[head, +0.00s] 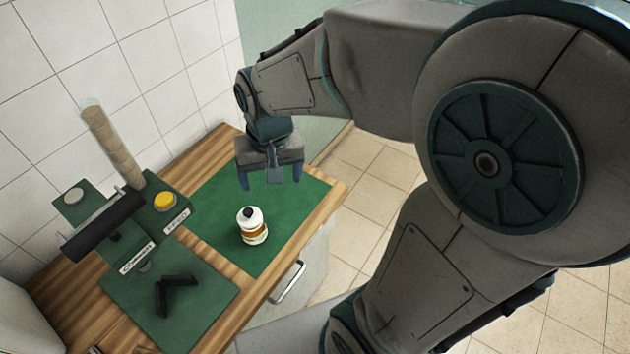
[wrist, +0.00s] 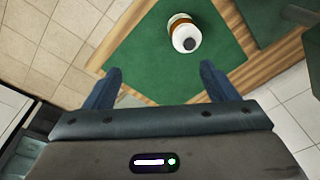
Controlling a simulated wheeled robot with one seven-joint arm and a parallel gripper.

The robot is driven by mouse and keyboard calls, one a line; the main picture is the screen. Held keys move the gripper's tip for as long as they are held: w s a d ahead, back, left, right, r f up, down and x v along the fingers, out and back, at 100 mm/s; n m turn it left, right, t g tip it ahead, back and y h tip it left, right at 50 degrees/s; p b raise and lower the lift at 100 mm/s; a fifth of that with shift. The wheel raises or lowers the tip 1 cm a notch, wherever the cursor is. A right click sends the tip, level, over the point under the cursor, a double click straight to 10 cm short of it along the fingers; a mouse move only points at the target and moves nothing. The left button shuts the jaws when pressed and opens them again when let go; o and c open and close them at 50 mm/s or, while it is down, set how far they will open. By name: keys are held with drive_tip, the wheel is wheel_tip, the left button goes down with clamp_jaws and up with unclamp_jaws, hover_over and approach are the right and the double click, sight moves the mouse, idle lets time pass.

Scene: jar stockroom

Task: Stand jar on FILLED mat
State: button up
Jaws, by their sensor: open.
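The jar (head: 252,226), white with an orange-brown band and a dark spot on its top, stands upright on the right green mat (head: 215,203). It also shows in the wrist view (wrist: 184,36), seen from above on the green mat (wrist: 143,68). A second green mat (head: 207,318) lies at the front left. Small white labels stand near the mats, but I cannot read for certain which is FILLED. My gripper (head: 271,183) is open and empty, pointing down above the back part of the right mat. In the wrist view its fingers (wrist: 161,70) are spread, with the jar beyond them, apart.
Black pieces (head: 175,293) lie on the left mat. A green stand with a black roller (head: 103,226), a yellow round piece (head: 165,201) and a tall beige stack (head: 111,145) stand by the tiled wall. The right mat around the jar is clear.

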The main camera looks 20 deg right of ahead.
drive_tip(key=s+d+r+n+t, duration=0.1)
drive_tip(key=s+d+r+t, duration=0.1)
drive_tip(key=s+d+r, duration=0.2)
drive_tip(key=s+d, duration=0.2)
drive_tip(key=s, duration=0.2)
drive_tip(key=shift+s, duration=0.15)
drive_tip(key=shift+r, duration=0.1)
idle(0.9)
